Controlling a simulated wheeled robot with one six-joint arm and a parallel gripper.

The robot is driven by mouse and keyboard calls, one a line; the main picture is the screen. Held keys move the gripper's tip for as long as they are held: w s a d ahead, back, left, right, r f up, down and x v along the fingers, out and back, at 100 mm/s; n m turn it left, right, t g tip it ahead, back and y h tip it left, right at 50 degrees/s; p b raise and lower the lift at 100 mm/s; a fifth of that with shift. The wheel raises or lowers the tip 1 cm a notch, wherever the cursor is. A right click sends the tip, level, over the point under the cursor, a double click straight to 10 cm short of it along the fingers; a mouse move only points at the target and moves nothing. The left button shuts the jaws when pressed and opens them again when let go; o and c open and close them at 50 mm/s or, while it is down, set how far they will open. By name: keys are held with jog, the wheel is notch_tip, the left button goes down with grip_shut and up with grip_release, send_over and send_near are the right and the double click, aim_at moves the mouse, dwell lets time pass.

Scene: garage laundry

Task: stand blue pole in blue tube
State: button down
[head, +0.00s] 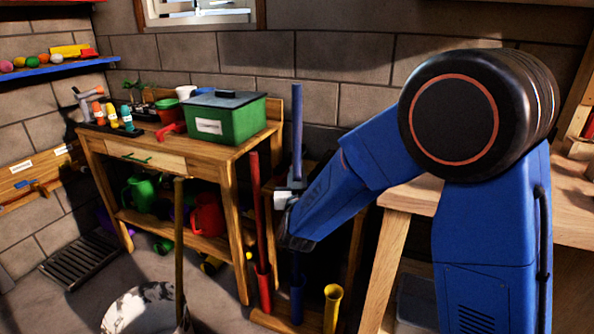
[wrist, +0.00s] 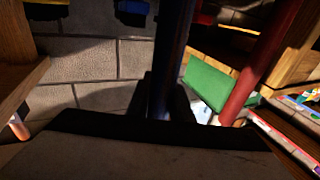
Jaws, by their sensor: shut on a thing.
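The blue pole (head: 297,130) stands upright, and my gripper (head: 291,187) is shut on it around its middle. In the wrist view the pole (wrist: 173,55) runs up dark between the jaws. Below my gripper a dark blue length continues down to the blue tube (head: 297,305), which stands low in the rack between a red and a yellow tube. The pole's lower end is in shadow, so I cannot tell whether it is inside the tube or just above it.
A red pole (head: 256,210) stands in the red tube (head: 264,292) just left. The yellow tube (head: 332,305) looks empty. A wooden bench with a green box (head: 226,120) is at left. A bucket (head: 145,305) with a stick stands front left. A wooden table (head: 420,193) is at right.

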notch_tip(320, 180, down, 10)
jog(key=shift+r, duration=0.15)
dwell(1.1)
jog(key=shift+f, duration=0.2)
notch_tip(320, 180, down, 11)
jog(key=shift+f, duration=0.15)
jog(key=c, duration=1.5)
grip_release()
dwell(0.8)
jog(key=shift+s, duration=0.1)
